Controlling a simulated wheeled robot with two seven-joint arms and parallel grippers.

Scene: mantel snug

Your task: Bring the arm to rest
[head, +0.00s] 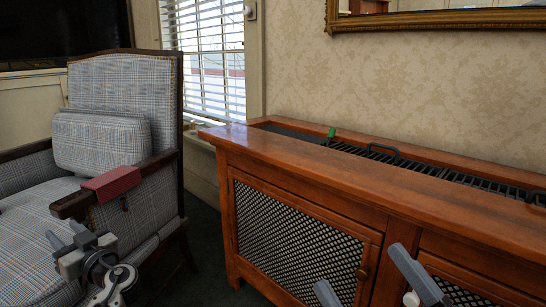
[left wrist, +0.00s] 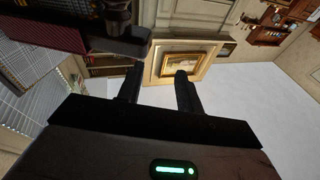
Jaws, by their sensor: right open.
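My left gripper (head: 66,238) is low at the left in the head view, in front of the plaid armchair. Its two fingers stand apart in the left wrist view (left wrist: 158,88), with nothing between them. My right gripper (head: 368,282) is at the bottom right of the head view, in front of the wooden cabinet. Its two fingers are spread wide and I see nothing held between them. Most of both arms is out of the frame.
The armchair (head: 110,72) has a cushion (head: 102,140), and a red block (head: 112,183) lies on its armrest. The wooden cabinet (head: 290,150) has a mesh door, a dark grille on top and a small green object (head: 331,133). Dark floor shows between chair and cabinet.

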